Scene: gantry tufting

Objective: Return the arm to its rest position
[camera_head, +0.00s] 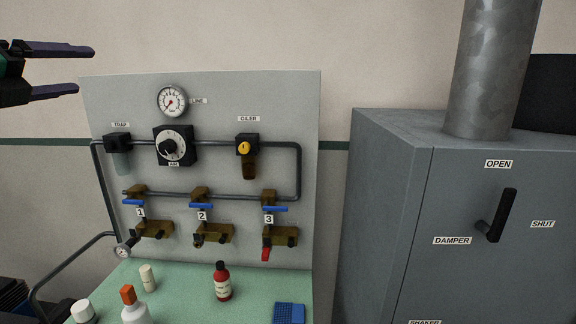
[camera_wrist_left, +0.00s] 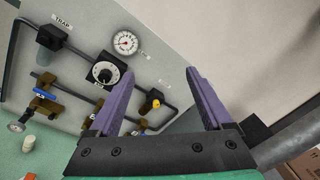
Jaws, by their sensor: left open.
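My left gripper (camera_head: 88,71) is at the upper left in the head view, raised beside the top left corner of the grey panel (camera_head: 225,95). Its two purple fingers are spread apart with nothing between them. In the left wrist view the open gripper (camera_wrist_left: 165,95) faces the panel, with the black air dial (camera_wrist_left: 106,72) and the yellow-knobbed oiler (camera_wrist_left: 154,102) beyond its fingers. My right gripper is in neither view.
The panel carries a gauge (camera_head: 172,101), pipes and blue-handled valves. A green bench top (camera_head: 185,290) below holds a red bottle (camera_head: 222,282), white bottles and a blue block (camera_head: 289,313). A grey cabinet (camera_head: 400,210) with a damper handle (camera_head: 497,216) and flue pipe (camera_head: 492,65) stands right.

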